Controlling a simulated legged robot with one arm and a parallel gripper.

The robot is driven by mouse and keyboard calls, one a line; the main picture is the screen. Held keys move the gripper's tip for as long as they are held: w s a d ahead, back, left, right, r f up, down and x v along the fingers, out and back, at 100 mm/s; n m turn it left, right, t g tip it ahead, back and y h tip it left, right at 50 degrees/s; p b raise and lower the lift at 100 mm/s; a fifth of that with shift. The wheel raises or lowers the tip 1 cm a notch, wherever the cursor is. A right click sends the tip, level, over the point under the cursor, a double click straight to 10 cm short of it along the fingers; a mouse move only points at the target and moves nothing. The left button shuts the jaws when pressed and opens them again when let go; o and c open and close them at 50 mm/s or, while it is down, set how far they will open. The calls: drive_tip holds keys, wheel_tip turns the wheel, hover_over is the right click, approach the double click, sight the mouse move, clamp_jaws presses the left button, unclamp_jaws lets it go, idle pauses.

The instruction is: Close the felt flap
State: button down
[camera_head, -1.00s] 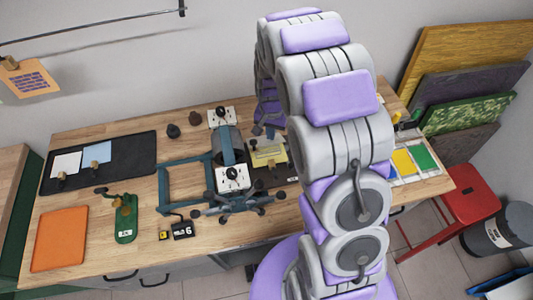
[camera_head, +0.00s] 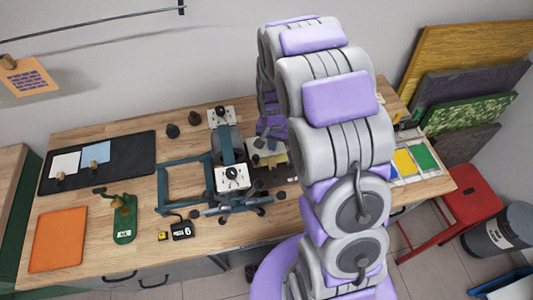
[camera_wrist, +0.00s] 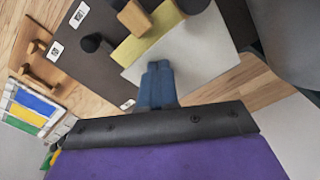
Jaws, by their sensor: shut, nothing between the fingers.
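My gripper (camera_wrist: 158,66) is shut and empty; its blue fingers show in the wrist view, and in the head view it is small beside my arm (camera_head: 262,143). The fingertips are over the edge of a pale grey sheet (camera_wrist: 195,55); I cannot tell whether they touch it. The sheet may be the felt flap, but I cannot tell for sure. A yellow piece (camera_wrist: 142,40) with a wooden block (camera_wrist: 133,18) lies beside it on a dark board (camera_wrist: 95,68). In the head view the yellow piece (camera_head: 274,159) lies right of the press, partly hidden by my gripper.
The press (camera_head: 228,150) has a blue-grey frame and white end blocks. A black tray (camera_head: 120,168), an orange sheet (camera_head: 58,240) and a green tool (camera_head: 124,215) lie left on the wooden bench. Coloured pads (camera_head: 403,162) lie right. A red stool (camera_head: 470,195) stands beyond.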

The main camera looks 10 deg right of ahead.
sight(274, 154)
drive_tip(key=shift+s+f, duration=0.2)
drive_tip(key=shift+f, duration=0.3)
drive_tip(key=shift+s+f, duration=0.15)
drive_tip(key=shift+f, duration=0.3)
drive_tip(key=shift+s+f, duration=0.45)
drive_tip(key=shift+s, duration=0.05)
drive_tip(key=shift+s+f+b, duration=0.15)
drive_tip(key=shift+s+b, duration=0.1)
drive_tip(key=shift+b, duration=0.05)
drive_tip(key=shift+w+r+p, duration=0.35)
drive_tip(key=shift+w+r, duration=0.05)
drive_tip(key=shift+r, duration=0.4)
drive_tip(key=shift+w+r+p, duration=0.15)
drive_tip(key=shift+r+p, duration=0.3)
drive_tip(key=shift+r, duration=1.05)
drive_tip(key=shift+w+r+p, duration=0.15)
drive_tip(key=shift+r+p, duration=0.25)
drive_tip(key=shift+r, duration=1.05)
